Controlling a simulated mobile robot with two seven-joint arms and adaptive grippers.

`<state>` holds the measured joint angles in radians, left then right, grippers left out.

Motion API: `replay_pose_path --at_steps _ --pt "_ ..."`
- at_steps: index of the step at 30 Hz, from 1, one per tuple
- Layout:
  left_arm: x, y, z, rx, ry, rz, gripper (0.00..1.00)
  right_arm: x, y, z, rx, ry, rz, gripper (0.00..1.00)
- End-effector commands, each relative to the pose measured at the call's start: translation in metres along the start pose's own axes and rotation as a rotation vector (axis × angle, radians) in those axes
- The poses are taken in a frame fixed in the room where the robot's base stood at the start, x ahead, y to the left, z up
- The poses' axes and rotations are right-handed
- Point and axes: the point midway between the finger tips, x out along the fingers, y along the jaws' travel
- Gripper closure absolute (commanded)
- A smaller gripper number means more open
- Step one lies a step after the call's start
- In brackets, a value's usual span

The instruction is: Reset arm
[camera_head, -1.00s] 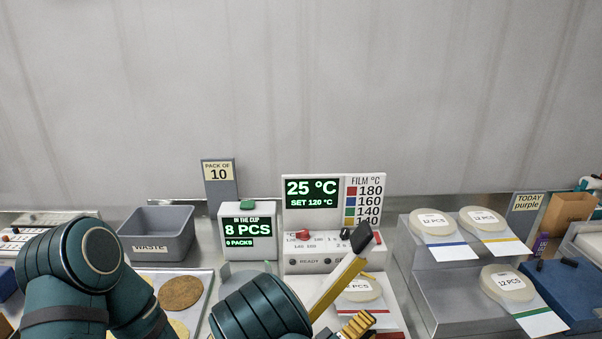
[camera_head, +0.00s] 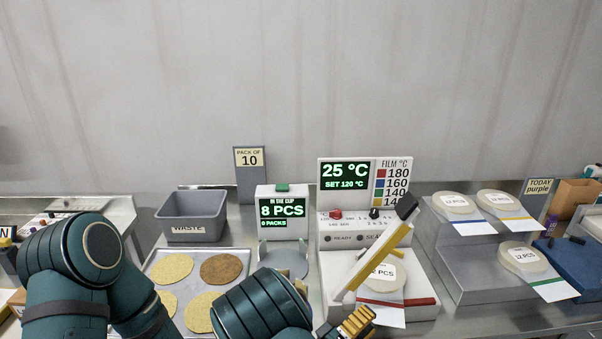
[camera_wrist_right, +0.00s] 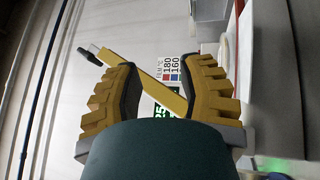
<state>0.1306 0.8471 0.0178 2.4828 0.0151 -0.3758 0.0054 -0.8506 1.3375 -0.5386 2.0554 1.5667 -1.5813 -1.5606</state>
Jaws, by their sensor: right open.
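My right gripper (camera_head: 358,322) is at the bottom of the head view, in front of the white sealing machine. In the right wrist view its two yellow fingers (camera_wrist_right: 166,72) are spread apart. A yellow and white lever (camera_head: 375,262) with a black end slants up to the right just beyond the gripper. In the right wrist view the lever (camera_wrist_right: 163,93) shows across the gap behind the fingers, and nothing looks gripped. My left arm (camera_head: 75,265) is folded at the lower left, and its gripper is out of view.
The machine's display (camera_head: 345,175) reads 25 °C, set 120 °C. Beside it stand a counter (camera_head: 282,215) reading 8 PCS and a grey waste bin (camera_head: 192,213).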

Motion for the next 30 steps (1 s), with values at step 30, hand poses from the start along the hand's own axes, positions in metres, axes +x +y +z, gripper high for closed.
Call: replay_pose_path --at_steps 30 --pt "0.071 -0.026 0.016 0.005 -0.018 0.000 0.53 -0.166 -0.214 0.087 0.811 -0.511 -1.896 0.61"
